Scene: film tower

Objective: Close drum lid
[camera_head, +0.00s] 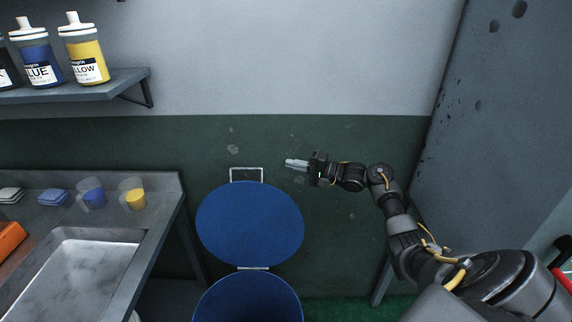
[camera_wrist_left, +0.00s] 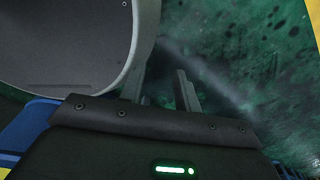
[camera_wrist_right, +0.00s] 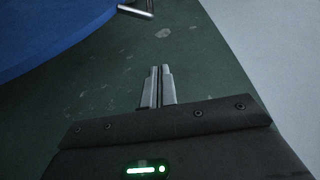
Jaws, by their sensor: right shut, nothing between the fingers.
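The blue drum (camera_head: 248,300) stands on the floor at the bottom middle of the head view. Its round blue lid (camera_head: 249,222) is open, tilted up behind the drum by a hinge at the rim, with a pale metal handle (camera_head: 246,170) at its top. My right gripper (camera_head: 290,163) is shut and empty, just right of the handle and apart from it. In the right wrist view the shut fingers (camera_wrist_right: 159,86) point at the green wall, with the lid (camera_wrist_right: 50,35) at upper left. My left gripper shows only in the left wrist view (camera_wrist_left: 160,85), its fingers apart with nothing between them.
A metal sink counter (camera_head: 150,215) with small cups stands left of the drum. A shelf (camera_head: 110,85) with blue and yellow bottles hangs above it. A grey panel (camera_head: 500,110) stands at the right. The wall behind the lid is bare.

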